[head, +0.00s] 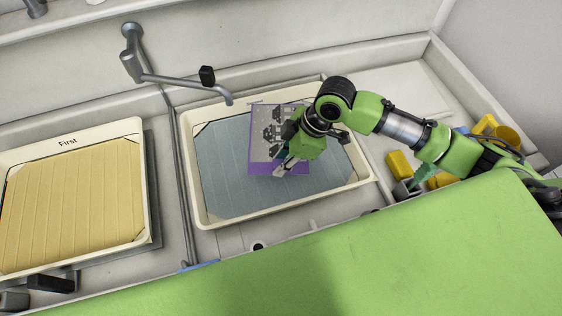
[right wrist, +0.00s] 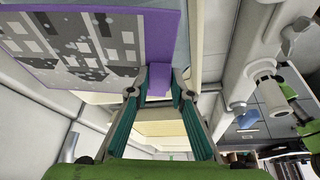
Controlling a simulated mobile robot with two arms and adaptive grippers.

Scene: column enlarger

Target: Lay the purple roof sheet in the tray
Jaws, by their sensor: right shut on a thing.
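The purple roof sheet (head: 264,124), with a grey and white building print and a purple border, is over the middle of the right-hand tray (head: 202,213). This cream tray has a ribbed grey-blue floor. My right gripper (head: 283,167) is shut on the sheet's near edge, and its wrist hides part of the print. In the right wrist view the sheet (right wrist: 80,45) fills the upper left, and its purple edge tab sits between the fingertips of the gripper (right wrist: 158,88). I cannot tell how high the sheet is above the tray floor. My left gripper is not in view.
A second cream tray (head: 70,139), marked "First", with a yellow ribbed floor stands at the left. A grey tap (head: 185,82) reaches over the sink edge behind the right-hand tray. Yellow containers (head: 399,165) stand at the right, close to my right arm.

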